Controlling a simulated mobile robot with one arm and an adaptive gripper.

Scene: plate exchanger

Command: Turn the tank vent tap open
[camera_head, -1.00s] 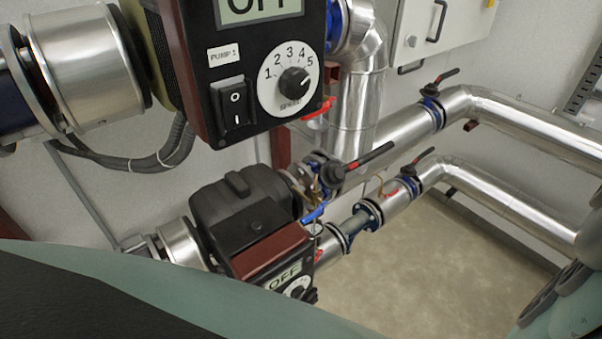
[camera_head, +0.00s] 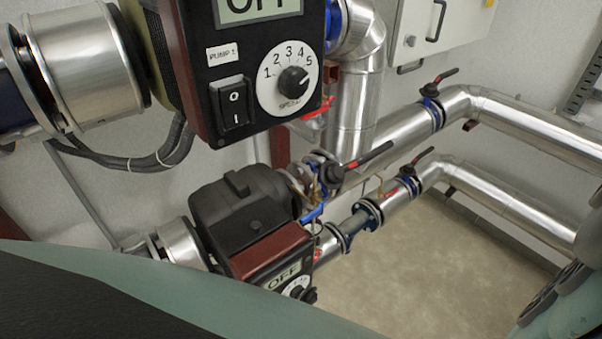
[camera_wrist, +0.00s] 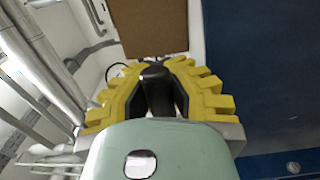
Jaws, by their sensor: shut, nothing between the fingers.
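I cannot pick out the tank vent tap for sure in either view. The head view shows several lever taps on silver pipes: one with a long black and red lever (camera_head: 368,154) in the middle, one at the upper right (camera_head: 444,76), and one below that (camera_head: 420,157). A small blue lever (camera_head: 313,214) sits beside the lower pump. My gripper (camera_wrist: 156,72) shows only in the wrist view. Its yellow ribbed fingers are shut, with dark pads together in the middle and nothing held. No tap shows at its tips.
Pump 1's control box (camera_head: 243,80) hangs at the top, with a second black pump (camera_head: 237,215) below it. Insulated silver pipes (camera_head: 530,130) run along the wall. The floor (camera_head: 420,270) at the lower right is clear. The wrist view shows a brown panel (camera_wrist: 150,25) and a dark blue surface (camera_wrist: 260,80).

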